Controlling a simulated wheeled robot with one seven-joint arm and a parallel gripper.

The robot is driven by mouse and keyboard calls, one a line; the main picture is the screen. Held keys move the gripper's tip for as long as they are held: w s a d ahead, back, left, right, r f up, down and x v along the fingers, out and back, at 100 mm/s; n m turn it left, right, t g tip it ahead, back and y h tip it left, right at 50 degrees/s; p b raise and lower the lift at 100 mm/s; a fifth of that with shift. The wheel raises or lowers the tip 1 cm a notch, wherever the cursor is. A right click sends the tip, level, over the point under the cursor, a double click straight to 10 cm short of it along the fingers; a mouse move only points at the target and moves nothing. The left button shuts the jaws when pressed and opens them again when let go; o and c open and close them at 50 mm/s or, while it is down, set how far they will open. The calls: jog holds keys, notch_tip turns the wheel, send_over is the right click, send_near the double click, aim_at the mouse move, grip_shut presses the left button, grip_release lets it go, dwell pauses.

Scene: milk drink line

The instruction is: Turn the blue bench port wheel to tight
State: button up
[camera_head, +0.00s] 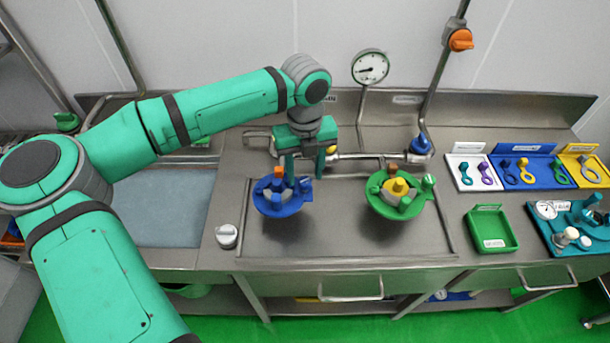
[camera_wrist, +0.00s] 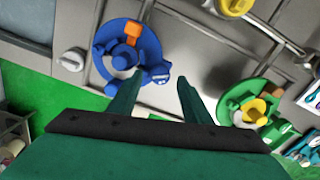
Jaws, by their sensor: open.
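The blue bench port wheel (camera_head: 282,208) sits on the steel bench, left of the middle. It has a blue round rim, upright blue knobs, a grey inner part and an orange block at its back edge. It also shows in the wrist view (camera_wrist: 104,52), at upper left. My gripper (camera_head: 304,172) is open and empty, pointing down over the back right part of the blue wheel. In the wrist view my gripper (camera_wrist: 160,80) has one finger close to the wheel's blue tag (camera_wrist: 157,74). I cannot tell whether they touch. The other finger is over bare steel.
A green port wheel (camera_head: 377,203) with a yellow middle stands to the right. A white knob (camera_head: 227,236) is at front left. A gauge (camera_head: 370,67) and pipes rise behind. A green tray (camera_head: 491,229) and tool holders lie at right. Bare steel separates the two wheels.

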jog(key=shift+f, duration=1)
jog(key=c, duration=1)
jog(key=shift+c, duration=0.2)
